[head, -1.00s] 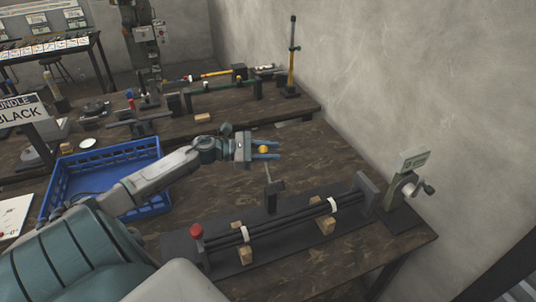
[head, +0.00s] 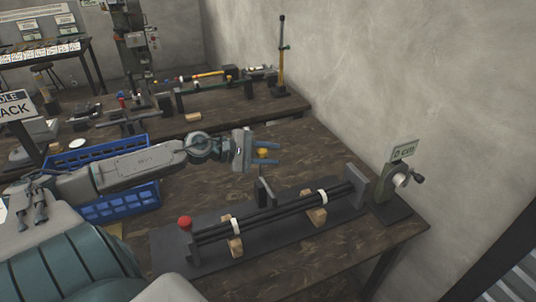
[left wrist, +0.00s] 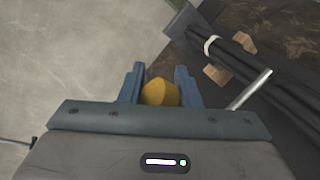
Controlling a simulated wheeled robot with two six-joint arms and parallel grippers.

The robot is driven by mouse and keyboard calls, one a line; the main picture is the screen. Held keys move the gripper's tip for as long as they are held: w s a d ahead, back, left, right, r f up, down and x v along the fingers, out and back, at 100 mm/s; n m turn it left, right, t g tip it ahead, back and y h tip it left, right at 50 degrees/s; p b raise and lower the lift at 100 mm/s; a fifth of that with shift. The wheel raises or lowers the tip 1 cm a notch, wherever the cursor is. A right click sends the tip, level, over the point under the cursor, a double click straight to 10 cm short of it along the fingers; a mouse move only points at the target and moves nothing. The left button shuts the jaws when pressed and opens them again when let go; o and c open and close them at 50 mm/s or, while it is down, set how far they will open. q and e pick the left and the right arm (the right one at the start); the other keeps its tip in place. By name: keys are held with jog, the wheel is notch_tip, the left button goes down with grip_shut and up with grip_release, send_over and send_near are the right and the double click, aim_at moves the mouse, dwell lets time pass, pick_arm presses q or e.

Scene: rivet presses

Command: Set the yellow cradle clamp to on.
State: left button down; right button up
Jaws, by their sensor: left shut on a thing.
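The yellow knob (head: 262,153) of the cradle clamp sits between the blue fingers of my left gripper (head: 275,153), which is shut on it above the dark fixture. The left wrist view shows the knob (left wrist: 160,93) between both fingers and a silver rod (left wrist: 250,89) running off to the right. A dark plate of the clamp (head: 265,191) stands below the gripper, beside the black bars. The join between knob and clamp is partly hidden by the gripper. My right gripper is not clearly seen.
Black bars (head: 275,213) with white bands lie on wooden blocks in the fixture, with a red knob (head: 185,222) at its near end.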

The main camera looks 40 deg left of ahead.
pick_arm(q)
jog(key=shift+s+d+f, duration=0.15)
jog(key=shift+s+d, duration=0.05)
jog(key=shift+d, duration=0.1)
pick_arm(e)
jog(key=shift+d+f, duration=0.1)
pick_arm(q)
jog(key=c, duration=1.1)
grip_release()
jog(key=shift+f, duration=0.1)
pick_arm(e)
jog(key=shift+a, duration=0.4)
jog(key=shift+d, duration=0.1)
